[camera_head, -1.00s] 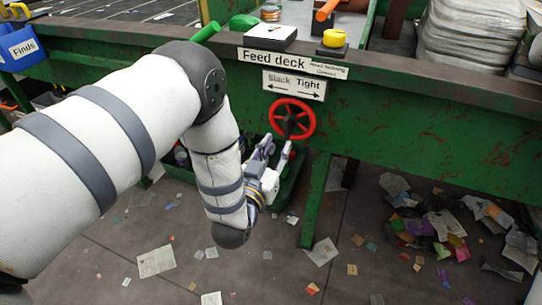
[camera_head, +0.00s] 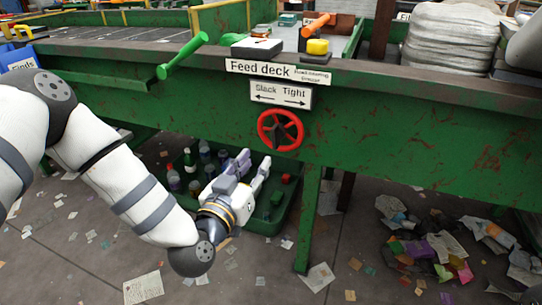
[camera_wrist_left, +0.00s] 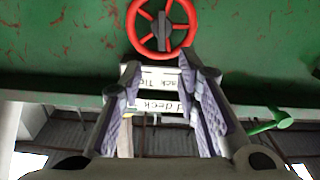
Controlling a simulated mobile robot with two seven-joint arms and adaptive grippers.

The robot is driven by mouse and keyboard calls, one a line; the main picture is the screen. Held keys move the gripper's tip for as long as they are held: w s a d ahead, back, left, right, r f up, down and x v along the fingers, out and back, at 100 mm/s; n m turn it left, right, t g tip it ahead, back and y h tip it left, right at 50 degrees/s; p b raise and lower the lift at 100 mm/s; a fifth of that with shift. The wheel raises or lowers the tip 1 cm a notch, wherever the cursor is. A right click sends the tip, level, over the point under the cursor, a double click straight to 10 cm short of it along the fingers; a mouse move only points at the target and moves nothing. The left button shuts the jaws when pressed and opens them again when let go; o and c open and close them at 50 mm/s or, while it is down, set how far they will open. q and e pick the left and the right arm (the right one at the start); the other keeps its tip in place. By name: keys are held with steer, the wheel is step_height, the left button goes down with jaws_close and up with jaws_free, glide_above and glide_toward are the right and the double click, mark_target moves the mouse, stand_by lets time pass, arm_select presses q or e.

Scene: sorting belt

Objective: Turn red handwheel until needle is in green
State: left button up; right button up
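The red handwheel (camera_head: 262,131) sits on the green front panel below the "Slack Tight" sign (camera_head: 281,94), whose arrows point both ways. It also shows at the top of the left wrist view (camera_wrist_left: 132,27). My left gripper (camera_head: 253,163) is below and left of the wheel, apart from it. Its two fingers are spread with nothing between them, as the left wrist view (camera_wrist_left: 158,75) also shows. A black box with a white top (camera_head: 257,46) stands on the deck above; I cannot make out a needle or green zone on it. My right gripper is out of view.
A green lever (camera_head: 184,55) sticks out left of the "Feed deck" sign (camera_head: 276,71). A yellow button (camera_head: 317,46) stands on the deck edge. A green crate (camera_head: 262,225) with bottles is under the deck, behind my gripper. A green leg (camera_head: 308,220) stands to the right.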

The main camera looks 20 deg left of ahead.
mark_target(273, 134)
arm_select(q)
steer(key=w+b, duration=0.1)
steer(key=w, duration=1.2)
steer(key=shift+r, duration=0.15)
steer(key=shift+s, duration=0.1)
jaws_close()
